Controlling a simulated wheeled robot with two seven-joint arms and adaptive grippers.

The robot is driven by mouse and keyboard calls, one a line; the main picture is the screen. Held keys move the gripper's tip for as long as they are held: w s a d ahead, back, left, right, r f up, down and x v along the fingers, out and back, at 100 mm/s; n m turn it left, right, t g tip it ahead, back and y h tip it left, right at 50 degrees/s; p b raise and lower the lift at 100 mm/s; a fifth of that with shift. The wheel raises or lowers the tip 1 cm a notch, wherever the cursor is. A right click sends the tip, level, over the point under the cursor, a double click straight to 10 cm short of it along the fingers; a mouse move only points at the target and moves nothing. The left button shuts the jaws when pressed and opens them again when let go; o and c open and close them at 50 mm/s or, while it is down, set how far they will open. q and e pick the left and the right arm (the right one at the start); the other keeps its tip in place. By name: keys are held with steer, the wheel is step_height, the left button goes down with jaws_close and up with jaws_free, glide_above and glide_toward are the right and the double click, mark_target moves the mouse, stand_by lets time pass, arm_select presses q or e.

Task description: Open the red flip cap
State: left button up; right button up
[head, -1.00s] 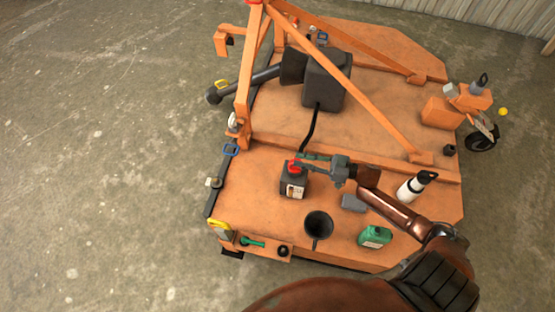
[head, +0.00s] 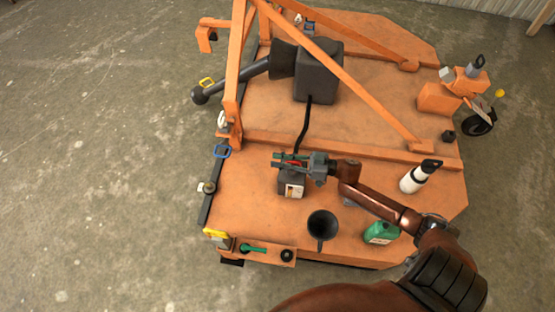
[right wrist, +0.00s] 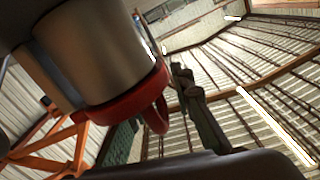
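The dark bottle (head: 291,188) with a pale label stands upright on the orange deck. Its red flip cap (head: 293,164) shows between the fingers of my right gripper (head: 289,161), which comes in from the right at cap height. In the right wrist view a large red rim (right wrist: 125,92) with a hanging tab (right wrist: 157,116) sits close to the camera, below a grey cylindrical part. Whether the lid is lifted cannot be told. My left gripper is out of view.
A black funnel (head: 322,225) and a green jug (head: 381,233) stand in front on the orange deck (head: 265,205). A white bottle (head: 413,178) stands to the right. An orange frame beam (head: 340,80) and a black hose (head: 303,125) are behind the bottle.

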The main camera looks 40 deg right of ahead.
jaws_close()
stand_by(0.8)
